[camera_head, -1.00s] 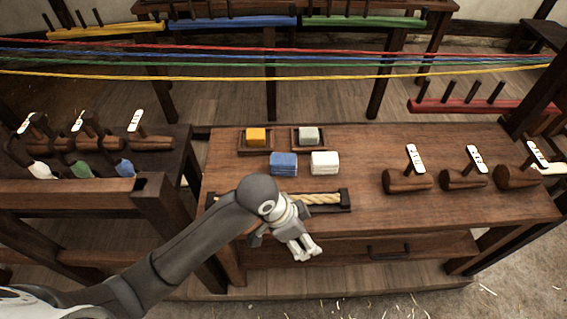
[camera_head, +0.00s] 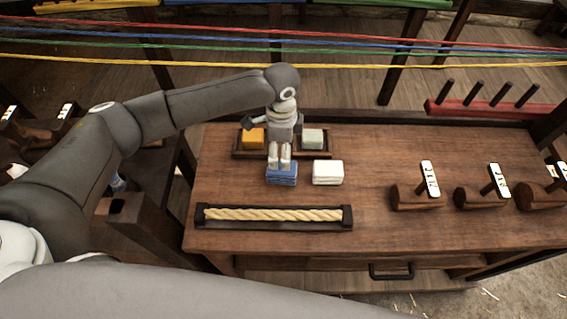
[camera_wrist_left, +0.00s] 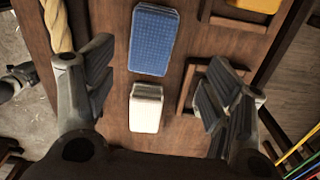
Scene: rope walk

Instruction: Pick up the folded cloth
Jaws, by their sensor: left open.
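A folded blue cloth (camera_head: 282,178) lies on the wooden bench. A folded white cloth (camera_head: 328,173) lies to its right, apart from it. My left gripper (camera_head: 279,163) points down above the blue cloth and hides its back part. In the left wrist view the blue cloth (camera_wrist_left: 152,40) and the white cloth (camera_wrist_left: 146,108) both show between the spread fingers of my left gripper (camera_wrist_left: 157,88). It is open and empty.
Behind the cloths are small trays with a yellow block (camera_head: 253,138) and a grey block (camera_head: 313,139). A rope piece (camera_head: 272,214) lies in a dark holder in front. Mallet-like tools with tags (camera_head: 418,196) stand at right. Coloured ropes (camera_head: 400,50) stretch across behind.

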